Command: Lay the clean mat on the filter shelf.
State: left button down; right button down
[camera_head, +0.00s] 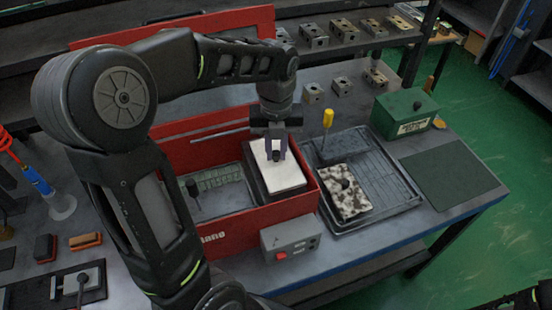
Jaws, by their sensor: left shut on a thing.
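My left gripper (276,154) reaches down into the right part of the red washer box (262,223). It is shut on the small dark knob of the clean white mat (287,180). The mat lies roughly level inside the box walls, over a dark shelf-like edge (268,201), which I take for the filter shelf. The mat hides most of it, and I cannot tell whether they touch. A second mat (345,198), blotched dark and white with a dark knob, lies on the grey ribbed tray (395,186) right of the box. My right gripper is out of view.
A yellow-handled tool (327,120) stands at the tray's back edge. A green box (404,114) and a flat green mat (449,178) are at the right. A grey control box (290,238) sits before the washer. Several metal valve blocks (313,93) stand behind.

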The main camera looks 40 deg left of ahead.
aim_at(276, 161)
pick_arm(q)
jog(key=shift+f, duration=1.8)
jog(key=shift+f, duration=0.2)
jog(key=c, duration=1.3)
grip_release()
jog(key=shift+r, duration=0.15)
notch_tip(276, 161, up, 12)
jog(key=shift+r+b, duration=0.1)
jog(key=shift+b, duration=0.5)
